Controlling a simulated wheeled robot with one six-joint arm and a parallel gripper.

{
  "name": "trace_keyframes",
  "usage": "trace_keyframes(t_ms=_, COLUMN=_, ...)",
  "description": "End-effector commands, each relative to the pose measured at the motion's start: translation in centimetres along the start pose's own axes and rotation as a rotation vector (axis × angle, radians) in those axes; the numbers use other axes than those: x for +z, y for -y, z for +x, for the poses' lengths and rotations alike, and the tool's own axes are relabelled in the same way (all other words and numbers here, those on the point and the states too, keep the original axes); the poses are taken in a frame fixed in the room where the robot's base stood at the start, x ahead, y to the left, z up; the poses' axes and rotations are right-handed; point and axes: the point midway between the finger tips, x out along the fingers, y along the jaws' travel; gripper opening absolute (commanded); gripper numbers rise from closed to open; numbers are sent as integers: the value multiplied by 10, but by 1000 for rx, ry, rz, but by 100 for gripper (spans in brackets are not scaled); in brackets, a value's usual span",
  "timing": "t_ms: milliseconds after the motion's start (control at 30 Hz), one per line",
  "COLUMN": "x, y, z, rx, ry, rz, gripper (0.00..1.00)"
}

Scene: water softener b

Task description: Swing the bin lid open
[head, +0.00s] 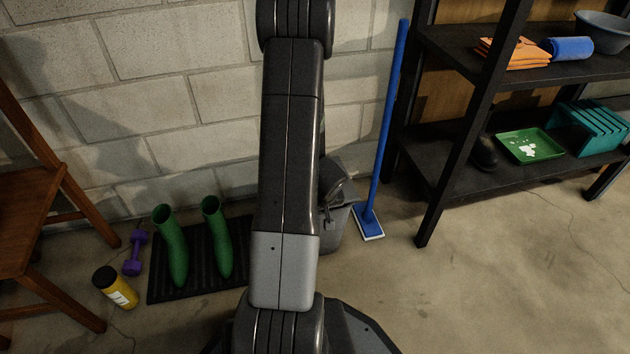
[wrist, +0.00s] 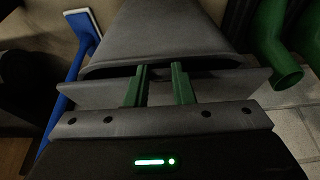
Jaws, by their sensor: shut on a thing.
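The grey bin (head: 333,232) stands on the floor against the block wall, right of the boots, mostly hidden behind my arm in the head view. In the wrist view its grey tapered body (wrist: 165,28) fills the top middle. A grey edge, apparently of the bin lid (wrist: 225,82), runs across below it. My gripper (wrist: 160,75) is at this edge, its two green fingers a little apart and closed on part of the lid. The gripped part is hard to make out. How far the lid is open cannot be told.
A blue mop (head: 385,130) leans on the wall just right of the bin. Green boots (head: 173,248) stand on a black mat (head: 203,275) to the left. A dark shelf unit (head: 465,160) stands at right. The front right floor is clear.

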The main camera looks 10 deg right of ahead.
Motion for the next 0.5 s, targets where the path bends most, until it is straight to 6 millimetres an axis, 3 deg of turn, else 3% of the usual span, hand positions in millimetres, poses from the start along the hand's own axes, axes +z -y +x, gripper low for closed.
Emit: trace_keyframes(t_ms=500, x=-26, y=0, z=-43, rx=1, ry=-2, rz=-1, gripper=7)
